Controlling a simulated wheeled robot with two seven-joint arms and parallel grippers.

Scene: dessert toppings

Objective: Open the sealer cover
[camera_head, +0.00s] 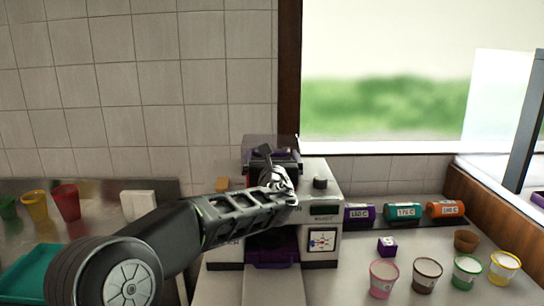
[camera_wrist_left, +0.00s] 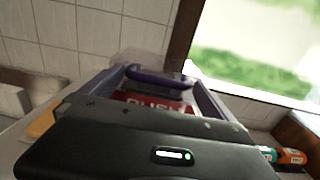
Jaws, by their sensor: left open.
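The sealer (camera_head: 318,215) is a white and black machine on the counter against the tiled wall. Its cover (camera_head: 284,142) has a purple rim and a translucent top edge. In the left wrist view the cover (camera_wrist_left: 158,78) shows a purple handle bar and a red panel with "PUSH" on it. My left arm reaches in from the left across the sealer's front. My left gripper (camera_head: 266,153) is open at the cover, close in front of the red panel. Contact cannot be told. The gripper's dark body hides the lower part of the cover in the wrist view. My right gripper is out of view.
Labelled rolls (camera_head: 402,212) lie along the back right. Several coloured cups (camera_head: 427,274) and a purple cube (camera_head: 387,247) stand on the right counter. Coloured cups (camera_head: 66,203) and a teal tray (camera_head: 28,268) are at left. A window frame (camera_head: 290,65) rises behind.

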